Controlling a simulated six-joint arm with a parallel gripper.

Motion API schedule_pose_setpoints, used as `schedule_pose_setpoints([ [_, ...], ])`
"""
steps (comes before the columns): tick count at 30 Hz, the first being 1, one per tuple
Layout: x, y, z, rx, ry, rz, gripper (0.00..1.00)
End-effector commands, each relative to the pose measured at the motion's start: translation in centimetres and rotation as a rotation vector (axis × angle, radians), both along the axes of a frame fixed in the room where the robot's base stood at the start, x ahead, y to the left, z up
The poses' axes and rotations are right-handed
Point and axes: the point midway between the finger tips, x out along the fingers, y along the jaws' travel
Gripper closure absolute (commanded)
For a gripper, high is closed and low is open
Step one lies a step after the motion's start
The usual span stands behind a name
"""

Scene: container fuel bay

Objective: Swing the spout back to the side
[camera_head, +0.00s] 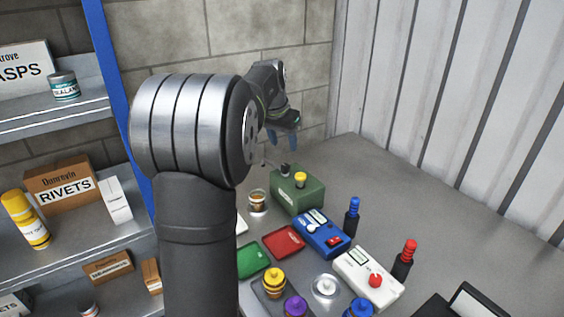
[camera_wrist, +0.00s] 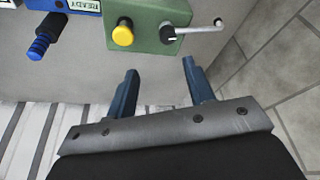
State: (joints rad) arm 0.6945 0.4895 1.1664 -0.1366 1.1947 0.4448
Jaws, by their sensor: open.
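The green box (camera_head: 290,196) stands at the back of the bench in the head view; it also shows at the top of the wrist view (camera_wrist: 150,25). On it are a yellow knob (camera_head: 300,179) and a dark pivot (camera_wrist: 168,34) bearing the thin silver spout (camera_wrist: 195,29). In the wrist view the spout reaches right, past the box's edge, its bent tip beyond the box. My gripper (camera_wrist: 160,70) is open and empty, its blue fingers apart from the box and spout. In the head view my gripper (camera_head: 283,140) is above and behind the box.
A small jar (camera_head: 257,203) stands left of the green box. The blue box (camera_head: 321,233), white box (camera_head: 367,278) and red tray (camera_head: 284,242) are nearer. Blue (camera_head: 352,217) and red-topped (camera_head: 403,262) bottle-like items stand at right.

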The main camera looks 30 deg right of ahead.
Motion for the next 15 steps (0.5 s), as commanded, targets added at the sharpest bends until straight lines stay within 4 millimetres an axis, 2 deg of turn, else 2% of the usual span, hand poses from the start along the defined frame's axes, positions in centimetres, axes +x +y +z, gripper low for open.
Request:
schedule_pose_setpoints([
  [3,-1.4,0.2,2.3,-0.003,-0.016,0.186,0.52],
  [9,-2.7,0.7,5.0,-0.033,-0.041,0.438,0.52],
  [15,-3.1,0.9,5.9,-0.053,-0.05,0.543,0.52],
])
